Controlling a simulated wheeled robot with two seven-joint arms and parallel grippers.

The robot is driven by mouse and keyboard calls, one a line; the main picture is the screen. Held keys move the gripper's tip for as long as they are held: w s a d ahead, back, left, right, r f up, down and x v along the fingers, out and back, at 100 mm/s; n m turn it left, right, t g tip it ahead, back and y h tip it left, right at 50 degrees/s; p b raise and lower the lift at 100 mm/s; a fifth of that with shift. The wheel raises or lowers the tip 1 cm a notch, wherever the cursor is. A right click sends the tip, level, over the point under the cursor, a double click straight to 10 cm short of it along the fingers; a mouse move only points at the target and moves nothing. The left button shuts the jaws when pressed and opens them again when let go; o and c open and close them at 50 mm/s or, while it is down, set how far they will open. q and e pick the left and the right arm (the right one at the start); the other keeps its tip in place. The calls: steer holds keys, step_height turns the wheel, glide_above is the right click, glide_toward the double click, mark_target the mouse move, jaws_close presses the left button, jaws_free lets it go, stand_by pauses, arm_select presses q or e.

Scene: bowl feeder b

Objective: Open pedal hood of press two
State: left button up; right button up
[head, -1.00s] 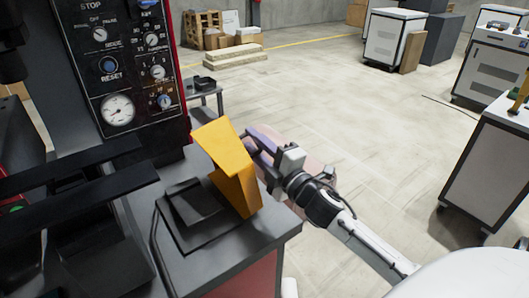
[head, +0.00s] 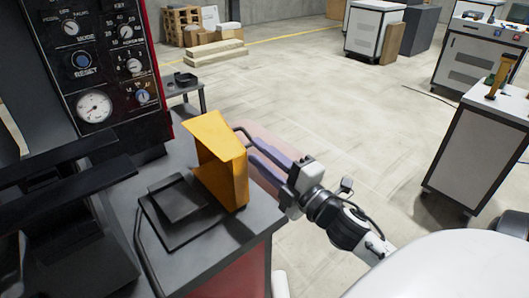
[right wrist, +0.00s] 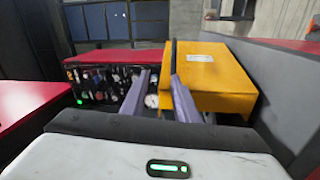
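The yellow pedal hood (head: 221,170) stands on the grey top of the press cabinet (head: 240,232), just right of the flat black pedal (head: 178,200). Its side facing the pedal is open. My right gripper (head: 258,155) is at the hood's right side. In the right wrist view the two purple fingers (right wrist: 162,95) are apart, with the yellow hood (right wrist: 214,75) close at their right. A thin dark bar shows near the fingers; whether it lies between them or they touch the hood, I cannot tell. My left gripper is out of view.
The red-edged control panel (head: 98,62) with dials and a gauge rises at the left. Black press parts (head: 65,170) fill the left foreground. A small grey table (head: 186,90) stands behind. White cabinets (head: 478,140) stand at the right, with open floor between.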

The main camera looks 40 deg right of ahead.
steer(key=s+b, duration=0.1)
steer(key=s, duration=1)
steer(key=shift+s+f, duration=0.25)
steer(key=shift+s, duration=0.15)
stand_by(0.4)
steer(key=shift+a, duration=0.1)
stand_by(0.3)
steer(key=shift+f, duration=0.1)
stand_by(0.4)
